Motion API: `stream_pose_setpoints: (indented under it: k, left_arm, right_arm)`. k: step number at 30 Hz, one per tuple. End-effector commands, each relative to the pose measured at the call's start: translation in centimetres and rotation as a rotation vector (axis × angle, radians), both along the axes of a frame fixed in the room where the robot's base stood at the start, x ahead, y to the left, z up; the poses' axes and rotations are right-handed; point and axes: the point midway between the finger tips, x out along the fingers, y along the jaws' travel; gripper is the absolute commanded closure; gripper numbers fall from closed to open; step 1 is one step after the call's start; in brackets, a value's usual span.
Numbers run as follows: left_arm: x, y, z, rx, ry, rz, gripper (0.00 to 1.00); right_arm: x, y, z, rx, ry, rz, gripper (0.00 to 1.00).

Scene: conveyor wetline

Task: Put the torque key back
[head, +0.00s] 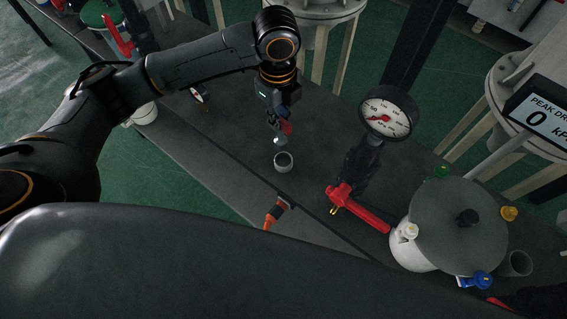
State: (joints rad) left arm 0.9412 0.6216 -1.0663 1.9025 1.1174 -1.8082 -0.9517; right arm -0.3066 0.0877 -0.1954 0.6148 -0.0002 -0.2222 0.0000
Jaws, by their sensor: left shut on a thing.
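My left gripper (278,122) reaches down over the dark bench and is shut on a small tool, which I take to be the torque key (280,140). Its pale lower end and a bit of red show below the fingers; the rest is hidden by the gripper. A small grey round cup-like holder (283,166) stands on the bench just below the tool. The tool's tip appears above the holder and apart from it, though the exact gap is hard to judge. My right gripper is not in view.
An orange-handled tool (276,211) lies at the bench's front edge. A red lever (358,208) and a pressure gauge (386,116) stand to the right, beside a round-lidded vessel (440,222) and a display (541,115). Bare bench (222,150) lies left of the holder.

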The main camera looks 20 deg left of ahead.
Motion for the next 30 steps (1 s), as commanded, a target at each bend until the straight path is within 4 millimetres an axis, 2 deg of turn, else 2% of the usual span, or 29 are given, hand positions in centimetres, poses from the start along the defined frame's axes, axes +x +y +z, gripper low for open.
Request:
stream_pose_setpoints:
  k: [3, 8, 16, 23, 30]
  left_arm:
    - [0.4, -0.4, -0.7, 0.002, 0.002, -0.155, 1.0]
    - [0.6, -0.6, -1.5, 0.003, 0.005, -0.255, 1.0]
    - [0.6, -0.6, -6.1, 0.005, 0.007, -0.267, 1.0]
    - [0.6, -0.6, -8.0, 0.004, 0.004, -0.267, 1.0]
    - [0.6, -0.6, -11.0, 0.005, 0.004, -0.267, 1.0]
  right_arm:
    - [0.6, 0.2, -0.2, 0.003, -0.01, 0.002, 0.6]
    - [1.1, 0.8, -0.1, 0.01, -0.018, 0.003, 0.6]
    - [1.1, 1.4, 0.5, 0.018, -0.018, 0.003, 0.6]
    - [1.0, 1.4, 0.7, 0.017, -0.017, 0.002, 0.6]
    - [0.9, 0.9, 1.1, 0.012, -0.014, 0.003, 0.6]
